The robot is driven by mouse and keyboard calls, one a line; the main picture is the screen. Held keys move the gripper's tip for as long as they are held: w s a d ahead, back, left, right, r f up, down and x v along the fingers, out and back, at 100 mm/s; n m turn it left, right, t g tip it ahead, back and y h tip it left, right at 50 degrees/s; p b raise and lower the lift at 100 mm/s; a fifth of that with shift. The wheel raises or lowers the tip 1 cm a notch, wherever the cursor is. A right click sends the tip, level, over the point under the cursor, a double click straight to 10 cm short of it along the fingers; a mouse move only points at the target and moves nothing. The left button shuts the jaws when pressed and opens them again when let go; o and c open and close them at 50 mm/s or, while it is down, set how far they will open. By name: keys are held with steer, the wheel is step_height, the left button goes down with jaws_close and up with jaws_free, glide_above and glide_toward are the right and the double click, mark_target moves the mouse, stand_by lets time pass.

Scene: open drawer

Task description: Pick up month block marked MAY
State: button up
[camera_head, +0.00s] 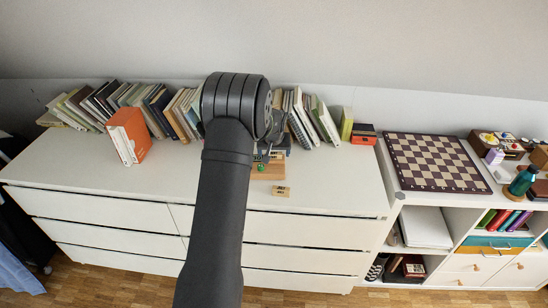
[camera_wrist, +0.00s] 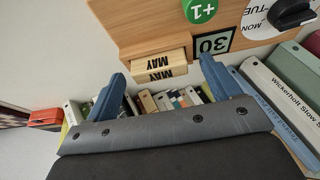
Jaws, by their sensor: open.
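The month block marked MAY (camera_wrist: 160,66) is pale wood with black lettering on two visible faces, upside down in the wrist view. It sits at the edge of a wooden calendar board (camera_wrist: 150,28). My gripper (camera_wrist: 162,70) is open, its two blue fingers apart to the left and right of the block. I cannot tell whether they touch it. In the head view the board (camera_head: 266,175) lies on the dresser top, partly behind my arm. I cannot make out the MAY block there. My gripper's fingertips are largely hidden there too.
The board carries a 30 tile (camera_wrist: 213,43), a green +1 disc (camera_wrist: 200,9) and a weekday dial (camera_wrist: 266,17). Another small wooden block (camera_head: 281,191) lies in front. Books (camera_head: 313,118) line the wall. An orange book (camera_head: 129,136) stands left. The dresser's front (camera_head: 335,195) is clear.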

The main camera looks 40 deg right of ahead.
steer(key=c, duration=1.1)
steer(key=shift+o, duration=0.2)
